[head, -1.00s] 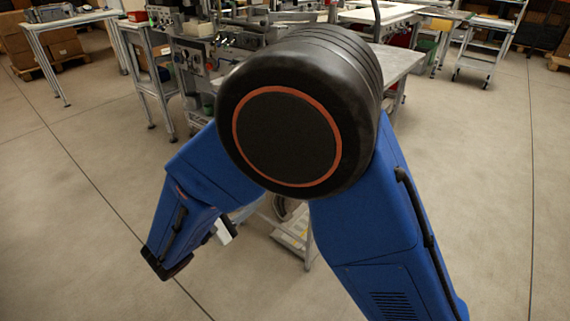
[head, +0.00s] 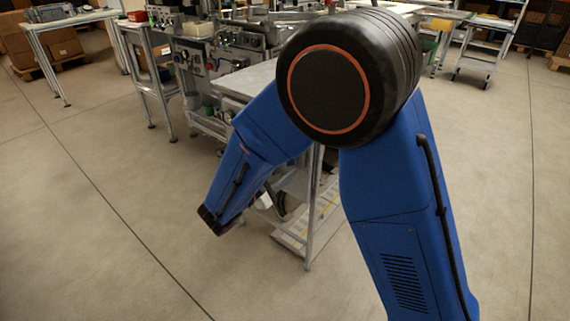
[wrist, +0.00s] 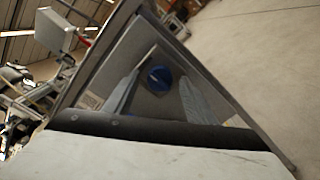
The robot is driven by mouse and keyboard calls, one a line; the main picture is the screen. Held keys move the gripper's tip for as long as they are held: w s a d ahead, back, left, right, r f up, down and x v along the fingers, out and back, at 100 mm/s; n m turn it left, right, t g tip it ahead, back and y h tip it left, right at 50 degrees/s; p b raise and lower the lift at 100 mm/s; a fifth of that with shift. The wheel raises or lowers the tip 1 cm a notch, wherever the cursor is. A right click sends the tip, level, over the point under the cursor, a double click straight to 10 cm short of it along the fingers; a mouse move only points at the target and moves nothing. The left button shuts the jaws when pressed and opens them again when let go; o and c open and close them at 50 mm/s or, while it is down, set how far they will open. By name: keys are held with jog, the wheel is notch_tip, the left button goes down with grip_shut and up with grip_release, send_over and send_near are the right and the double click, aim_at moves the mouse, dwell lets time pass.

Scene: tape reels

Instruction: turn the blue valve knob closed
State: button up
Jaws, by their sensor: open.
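My gripper (wrist: 160,84) is open, with one pale finger on either side of the knob in the picture. The knob lies beyond the gap between the fingers, and I see no contact; the exact distance is hard to tell. In the head view the knob is not visible, and my own blue arm covers part of the workstation.
A metal-framed workstation (head: 245,80) with machinery stands ahead, with a lower shelf (head: 300,235) near my forearm. A small table (head: 75,20) is at the far left and a cart (head: 480,55) at the back right. The floor (head: 90,200) is clear at left.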

jog(key=shift+w+d, duration=0.1)
jog(key=c, duration=1)
jog(key=shift+c, duration=0.2)
jog(key=shift+n, duration=8.9)
